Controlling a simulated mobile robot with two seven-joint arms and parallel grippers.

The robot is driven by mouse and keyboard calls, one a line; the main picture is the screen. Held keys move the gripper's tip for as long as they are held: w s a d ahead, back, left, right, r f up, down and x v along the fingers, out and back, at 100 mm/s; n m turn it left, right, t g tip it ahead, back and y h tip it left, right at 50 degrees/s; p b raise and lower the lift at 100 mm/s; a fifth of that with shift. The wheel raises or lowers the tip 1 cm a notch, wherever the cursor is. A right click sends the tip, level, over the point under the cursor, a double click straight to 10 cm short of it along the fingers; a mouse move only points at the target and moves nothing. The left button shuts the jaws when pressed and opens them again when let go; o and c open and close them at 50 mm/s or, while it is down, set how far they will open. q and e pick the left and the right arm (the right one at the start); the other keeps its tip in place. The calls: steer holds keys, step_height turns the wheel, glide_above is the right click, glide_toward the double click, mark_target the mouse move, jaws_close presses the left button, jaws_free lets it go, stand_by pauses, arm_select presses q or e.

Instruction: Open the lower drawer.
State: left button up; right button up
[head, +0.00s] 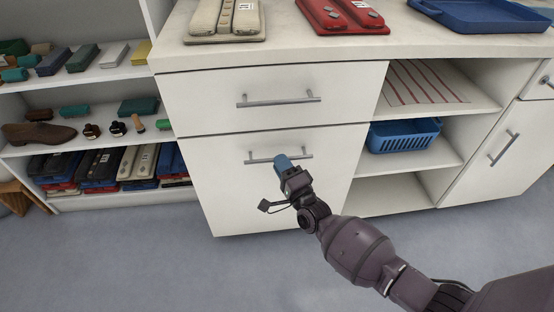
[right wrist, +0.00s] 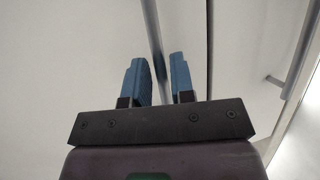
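The lower drawer (head: 225,190) is a tall white front in the cabinet, flush and closed, with a horizontal metal bar handle (head: 258,161) near its top. My right gripper (head: 282,159) is at the middle of this handle and hides part of it. In the right wrist view the two blue fingers (right wrist: 160,80) are apart, and the handle bar (right wrist: 154,40) runs between them, closer to the left finger. Whether a finger touches the bar I cannot tell. My left gripper is not in view.
The closed upper drawer (head: 210,105) has its own handle (head: 278,101) just above. Open shelves to the right hold a blue basket (head: 405,135). A shelf unit (head: 75,78) with shoe and brush items stands left. The floor (head: 150,260) in front is clear.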

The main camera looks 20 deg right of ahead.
steer(key=shift+x, duration=1.05)
steer(key=shift+c, duration=0.5)
jaws_close()
